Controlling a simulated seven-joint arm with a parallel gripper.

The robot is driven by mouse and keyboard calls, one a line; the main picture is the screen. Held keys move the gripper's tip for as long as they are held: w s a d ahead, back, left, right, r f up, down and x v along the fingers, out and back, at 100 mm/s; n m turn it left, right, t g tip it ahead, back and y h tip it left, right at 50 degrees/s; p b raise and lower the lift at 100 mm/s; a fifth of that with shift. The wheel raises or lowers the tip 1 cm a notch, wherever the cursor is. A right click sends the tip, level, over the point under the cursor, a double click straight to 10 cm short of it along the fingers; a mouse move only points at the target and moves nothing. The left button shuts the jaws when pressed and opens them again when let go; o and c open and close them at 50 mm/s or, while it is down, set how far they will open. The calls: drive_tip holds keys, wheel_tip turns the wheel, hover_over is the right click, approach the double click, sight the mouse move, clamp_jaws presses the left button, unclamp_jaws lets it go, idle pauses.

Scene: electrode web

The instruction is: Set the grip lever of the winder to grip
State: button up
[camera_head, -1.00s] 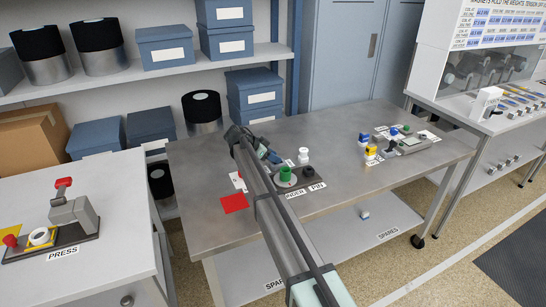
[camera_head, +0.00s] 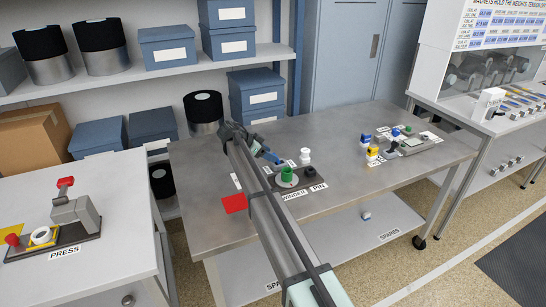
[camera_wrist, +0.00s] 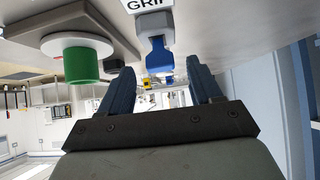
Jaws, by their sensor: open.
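The winder has a green cylinder (camera_head: 287,174) on a pale disc, set on a dark base. In the wrist view its green cylinder (camera_wrist: 82,65) is at the left. The blue grip lever (camera_wrist: 158,56) comes out of a grey mount (camera_wrist: 153,23) beside a "GRIP" label (camera_wrist: 150,4). My gripper (camera_wrist: 160,68) is open, its two dark blue fingers on either side of the lever's line, with the lever's end between or just beyond the tips. I cannot tell whether they touch. In the head view my gripper (camera_head: 265,151) is beside the winder, partly hidden by my arm.
A white peg (camera_head: 304,155) stands behind the green cylinder. A red square (camera_head: 234,204) lies at the table's left front. Small blue, yellow and white parts (camera_head: 373,152) stand at the right. The press (camera_head: 76,215) is on the left table.

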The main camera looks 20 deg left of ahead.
drive_tip(key=v, duration=1)
drive_tip(key=shift+d, duration=0.15)
